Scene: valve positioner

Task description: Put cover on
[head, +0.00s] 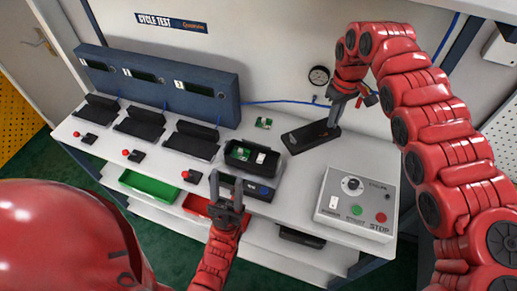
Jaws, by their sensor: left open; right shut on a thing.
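An open dark housing (262,170) sits on the bench at centre, with a green circuit board (241,153) and a white part inside. A dark flat piece (303,138), perhaps the cover, is on or just above the bench to its right; I cannot tell which. My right gripper (334,118) reaches down to this piece and is shut on it; the exact contact is small and dark. My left gripper (227,188) is open and empty, in front of the housing, fingers pointing up in the picture.
A control box (357,203) with green and red buttons stands at the right. Several black fixtures (142,123) line the left under a display panel (160,83). A green bin (148,188) and red bin (196,205) sit below the bench edge. A small green board (264,123) lies behind the housing.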

